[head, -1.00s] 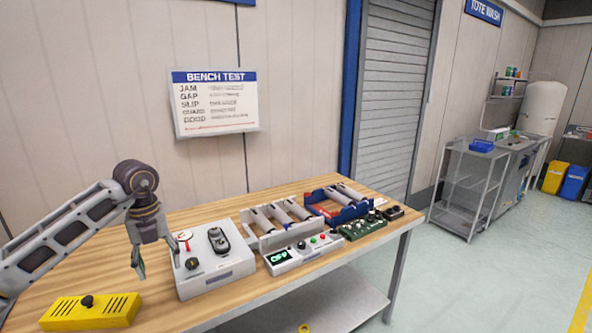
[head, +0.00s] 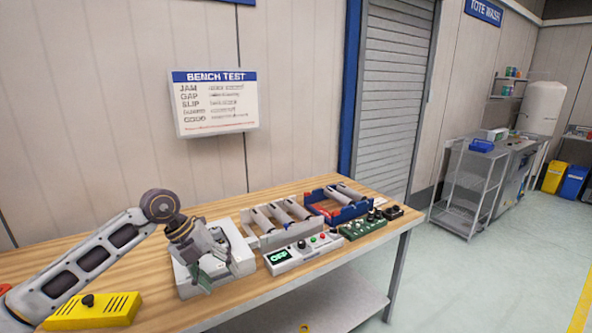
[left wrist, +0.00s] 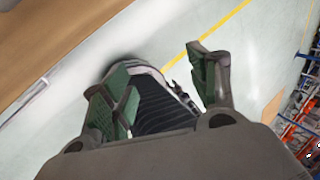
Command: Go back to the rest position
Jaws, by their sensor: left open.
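My left gripper (head: 215,272) is in front of the white control box (head: 187,284) on the wooden bench in the head view and hides much of that box. My right gripper is in neither view.
The bench (head: 150,262) carries a yellow block with a black knob (head: 93,311), a panel with a lit green display (head: 300,254), grey roller frames (head: 278,240), a blue roller unit (head: 335,215) and a green board (head: 362,230). Open floor (head: 470,285) lies to the right.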

